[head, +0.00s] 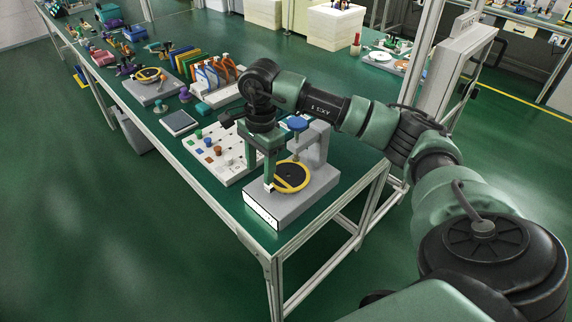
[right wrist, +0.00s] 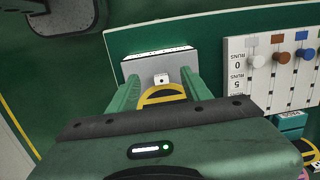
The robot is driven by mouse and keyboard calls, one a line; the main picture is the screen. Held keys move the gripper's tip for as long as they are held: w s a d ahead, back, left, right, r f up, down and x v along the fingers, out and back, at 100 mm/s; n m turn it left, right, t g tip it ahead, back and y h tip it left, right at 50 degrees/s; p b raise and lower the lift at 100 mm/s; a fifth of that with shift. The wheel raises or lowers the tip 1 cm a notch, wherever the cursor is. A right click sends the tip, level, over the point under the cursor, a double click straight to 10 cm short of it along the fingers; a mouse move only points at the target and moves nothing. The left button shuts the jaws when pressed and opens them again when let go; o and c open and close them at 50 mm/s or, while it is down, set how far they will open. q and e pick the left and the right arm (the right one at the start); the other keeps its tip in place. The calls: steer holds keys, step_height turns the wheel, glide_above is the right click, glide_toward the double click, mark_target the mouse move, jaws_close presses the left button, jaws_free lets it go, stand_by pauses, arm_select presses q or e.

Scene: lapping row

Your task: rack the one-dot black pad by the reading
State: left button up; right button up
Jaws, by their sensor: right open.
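The black pad (head: 293,174) with a yellow ring lies on the grey gauge stand (head: 310,195) at the table's near end. A small white tab with one dot (right wrist: 161,79) sits at the ring's edge. My right gripper (head: 263,176) points down over the tab side of the pad. In the right wrist view its fingers stand open on either side of the tab and ring (right wrist: 163,96); I cannot tell whether they touch. The stand's front display (head: 262,216) is lit, but its marks are too small to read. My left gripper is not in view.
A blue-topped gauge post (head: 318,145) rises behind the pad. Farther along are a dark square plate (head: 179,122) and a rack (head: 222,93) holding blue and orange items.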

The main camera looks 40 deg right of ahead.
steer(key=shift+s+d+r+h, duration=0.15)
steer(key=shift+d+h, duration=0.25)
steer(key=shift+d, duration=0.5)
steer(key=shift+d+f, duration=0.15)
steer(key=shift+f, duration=0.1)
steer(key=f, duration=0.2)
steer(key=f+p, duration=0.1)
steer(key=f, duration=0.1)
steer(key=f+p, duration=0.1)
steer(key=f, duration=0.1)
steer(key=shift+w+a+f, duration=0.2)
steer(key=shift+w, duration=0.05)
steer(key=shift+f, duration=0.3)
jaws_close()
